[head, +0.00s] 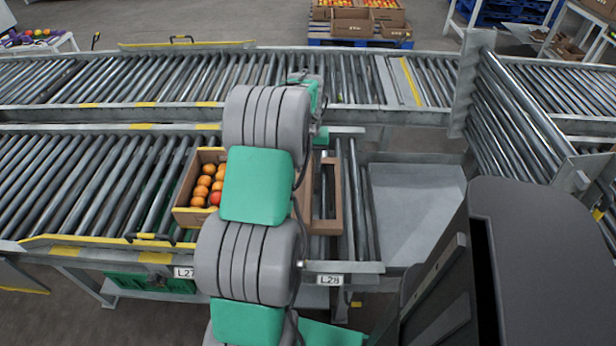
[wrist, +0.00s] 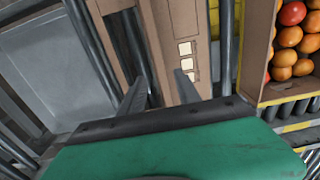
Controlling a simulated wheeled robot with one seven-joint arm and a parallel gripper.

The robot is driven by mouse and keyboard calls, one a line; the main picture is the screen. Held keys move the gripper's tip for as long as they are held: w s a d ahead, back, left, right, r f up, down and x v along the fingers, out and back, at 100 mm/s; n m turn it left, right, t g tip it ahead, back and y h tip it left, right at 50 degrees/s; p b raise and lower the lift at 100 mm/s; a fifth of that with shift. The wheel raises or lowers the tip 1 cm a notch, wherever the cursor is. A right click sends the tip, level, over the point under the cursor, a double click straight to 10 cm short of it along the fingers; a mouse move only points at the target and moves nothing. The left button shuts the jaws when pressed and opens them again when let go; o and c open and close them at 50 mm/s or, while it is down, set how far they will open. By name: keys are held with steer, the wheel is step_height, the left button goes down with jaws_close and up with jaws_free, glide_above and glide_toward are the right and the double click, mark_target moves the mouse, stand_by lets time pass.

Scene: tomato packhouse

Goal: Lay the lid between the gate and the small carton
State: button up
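My gripper (wrist: 161,80) shows in the wrist view with its two fingers apart, and I see nothing clearly clamped between them. A flat brown cardboard panel with white labels (wrist: 208,35) lies under and beyond the fingers; I cannot tell whether it is the lid or a carton's top. A brown cardboard frame edge (head: 338,190) shows right of my arm in the head view, with rollers visible through it. It also shows as a strip in the wrist view (wrist: 107,42). In the head view my arm hides the gripper and most of the cardboard. The raised roller section (head: 510,110) at right looks like the gate.
An open carton of red and orange tomatoes (head: 181,216) stands left of my arm on the near conveyor. A bare grey plate (head: 415,205) lies to the right of the rollers. The far conveyor (head: 180,75) is clear. More filled cartons (head: 352,28) stand at the back.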

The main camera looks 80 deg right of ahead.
steer(key=w+a+r+n, duration=0.2)
steer(key=w+a+r, duration=0.2)
steer(key=w, duration=0.3)
steer(key=w+a+r+n, duration=0.1)
steer(key=w+a+r, duration=0.35)
steer(key=w, duration=0.35)
steer(key=w+a+r+n, duration=0.2)
steer(key=w+a, duration=0.3)
steer(key=a, duration=0.4)
steer(key=w+a+r+n, duration=0.1)
steer(key=w+a+n, duration=0.2)
steer(key=w+a, duration=0.35)
steer(key=s+a+n+t, duration=0.1)
steer(key=s+a+n, duration=0.1)
steer(key=a, duration=1.2)
steer(key=s+a+f+n+t, duration=0.1)
steer(key=a+n, duration=0.4)
steer(key=a, duration=1)
steer(key=shift+s+a+f, duration=0.2)
steer(key=shift+s+a, duration=0.1)
steer(key=shift+s, duration=0.6)
